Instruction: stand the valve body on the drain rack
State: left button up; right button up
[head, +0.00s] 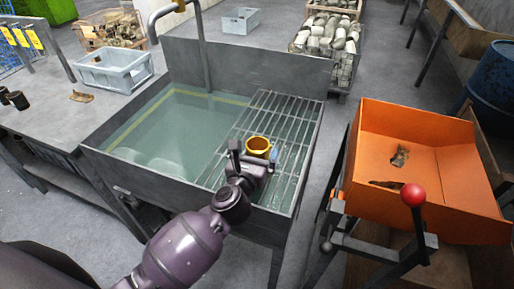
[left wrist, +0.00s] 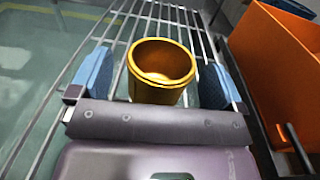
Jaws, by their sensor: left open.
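The valve body is a yellow, cup-like piece with an open top (head: 257,144). It appears upright on the wire drain rack (head: 290,112) over the right part of the sink. In the left wrist view the valve body (left wrist: 161,75) sits between the two blue finger pads of my left gripper (left wrist: 154,82). The pads are wide apart, with a gap on each side of it. In the head view my left gripper (head: 253,155) is at the near side of the valve body. Its lower part is partly hidden in the head view. My right gripper is not in view.
The water-filled sink (head: 165,125) has raised walls and a tap (head: 203,50) at the back. An orange bin (head: 440,185) with a red-knobbed lever (head: 413,194) stands at the right. A grey crate (head: 112,70) is on the left table. Several bars of the rack are bare.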

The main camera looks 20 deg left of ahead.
pick_arm(q)
jog(key=s, duration=0.9)
jog(key=shift+s, duration=0.2)
jog(key=shift+s+d, duration=0.1)
jog(key=shift+s, duration=0.5)
